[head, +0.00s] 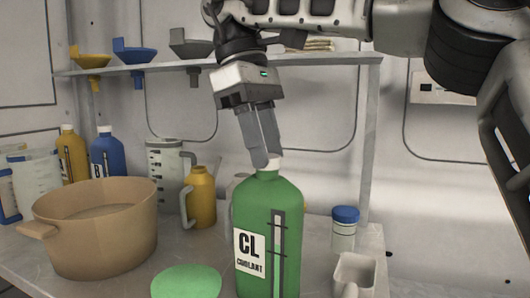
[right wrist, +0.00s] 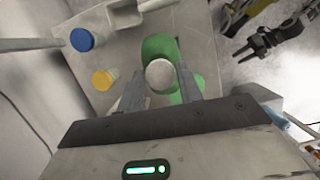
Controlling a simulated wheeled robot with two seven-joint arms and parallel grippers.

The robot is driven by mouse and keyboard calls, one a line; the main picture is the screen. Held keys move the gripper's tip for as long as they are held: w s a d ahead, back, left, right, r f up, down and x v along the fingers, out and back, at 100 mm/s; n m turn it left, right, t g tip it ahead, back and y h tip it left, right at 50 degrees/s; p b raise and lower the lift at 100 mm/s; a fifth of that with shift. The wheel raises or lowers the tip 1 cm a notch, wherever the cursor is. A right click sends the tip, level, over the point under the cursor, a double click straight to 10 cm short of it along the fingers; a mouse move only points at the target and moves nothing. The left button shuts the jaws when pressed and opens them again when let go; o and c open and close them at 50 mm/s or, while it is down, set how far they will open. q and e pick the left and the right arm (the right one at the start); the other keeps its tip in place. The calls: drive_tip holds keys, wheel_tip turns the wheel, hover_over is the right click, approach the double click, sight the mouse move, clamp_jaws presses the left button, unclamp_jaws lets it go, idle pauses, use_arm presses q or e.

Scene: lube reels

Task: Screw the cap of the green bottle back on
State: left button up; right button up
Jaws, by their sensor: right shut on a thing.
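My right gripper (head: 266,162) comes down from above, slightly tilted, and is shut on the cap. In the right wrist view the round white cap (right wrist: 160,74) sits between the two fingers, over the green bottle (right wrist: 158,46). The fingers hide part of the neck, so I cannot tell how well the cap is seated. My left gripper is not seen in the head view.
A tan pot (head: 100,235) stands to the left, and a green bowl-like item (head: 186,282) sits in front of the bottle. A yellow container (head: 201,198) stands behind. A shelf (head: 330,60) with funnels runs above.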

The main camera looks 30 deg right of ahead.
drive_tip(key=shift+f, duration=0.1)
drive_tip(key=o, duration=1.3)
